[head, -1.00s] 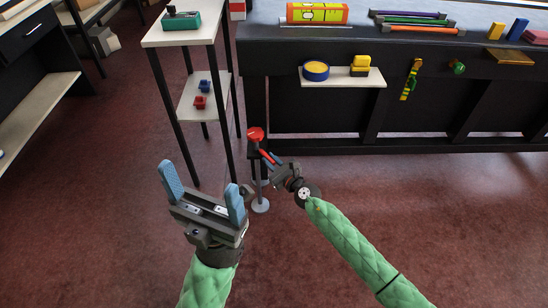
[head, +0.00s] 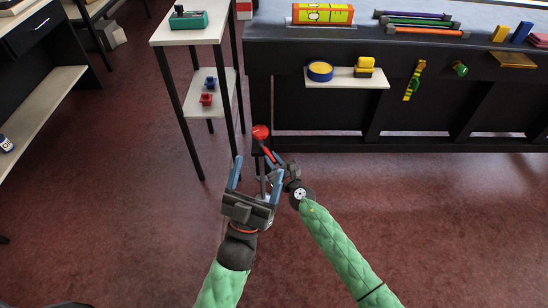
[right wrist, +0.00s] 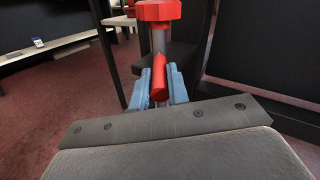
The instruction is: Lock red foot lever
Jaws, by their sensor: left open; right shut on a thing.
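The red foot lever (right wrist: 159,80) is a short red bar below a red knob (right wrist: 158,10) on a grey threaded rod, at the table's front left leg. In the head view the lever (head: 268,153) slants down just under the knob (head: 261,132). My right gripper (right wrist: 160,92) is shut on the lever, with one blue finger on each side. My left gripper (head: 257,172) is open, its blue fingers pointing up and away on either side of the rod's lower part. The grey foot disc is mostly hidden behind the left gripper.
The dark table (head: 400,55) with tools on top stands behind the lever. A small shelf (head: 345,78) holds a blue tape roll (head: 320,71). A white side stand (head: 190,32) stands close to the left. The floor (head: 430,220) at the right is clear.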

